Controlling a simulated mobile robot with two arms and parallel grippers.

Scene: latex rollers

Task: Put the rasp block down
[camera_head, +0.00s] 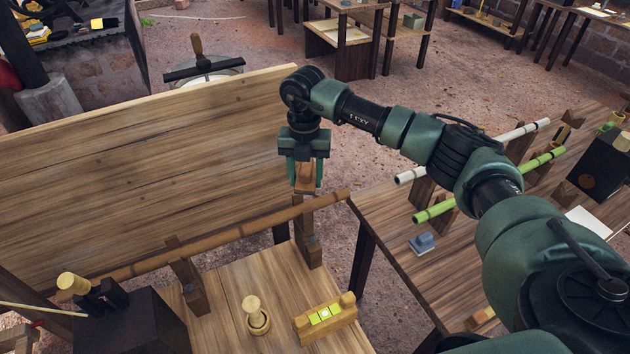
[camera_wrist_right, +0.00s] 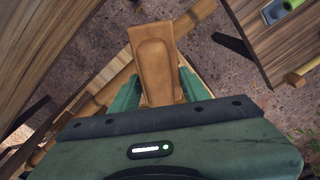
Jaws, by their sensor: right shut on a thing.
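My right gripper (camera_head: 305,178) hangs fingers-down near the right end of a long brown pole on the near table. Its green fingers are shut on the rasp block (camera_head: 304,171), an orange-brown wooden piece. In the right wrist view the rasp block (camera_wrist_right: 155,62) sticks out past the fingers, with a raised rounded panel on its face. In the head view it is above and in front of a wooden upright (camera_head: 305,232); I cannot tell whether they touch. My left gripper is not in view.
The brown pole (camera_head: 220,232) spans the near table (camera_head: 225,290) on wooden supports. A turned wooden piece (camera_head: 256,314), a small wooden holder with yellow-green inserts (camera_head: 325,316) and a black box (camera_head: 130,325) stand there. A right-hand table (camera_head: 440,280) bears a grey-blue block (camera_head: 422,243) and pale and green rods.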

